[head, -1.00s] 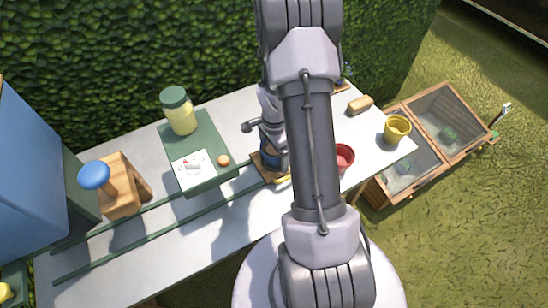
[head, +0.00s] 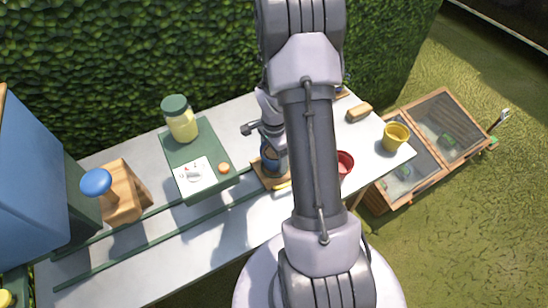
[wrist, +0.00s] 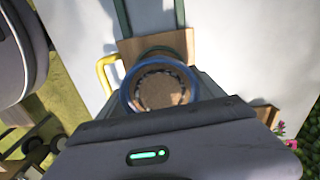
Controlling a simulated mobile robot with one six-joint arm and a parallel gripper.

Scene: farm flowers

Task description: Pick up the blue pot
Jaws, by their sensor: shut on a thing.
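The blue pot (head: 270,166) is over a small wooden tray (head: 262,180) near the middle of the white table, partly behind my arm in the head view. In the wrist view the pot's round blue rim (wrist: 126,96) and brown inside show from above, with the wooden board (wrist: 135,48) beyond it. My gripper (head: 271,152) is at the pot and shut on it; my arm hides part of the hold. I cannot tell whether the pot touches the tray.
A red pot (head: 345,164) stands close to the right of my arm. A yellow pot (head: 396,137) is at the table's right end. A green mat (head: 208,150) with a jar (head: 181,120) lies left. Green rails (head: 150,235) run along the table. A wooden cold frame (head: 440,170) stands right.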

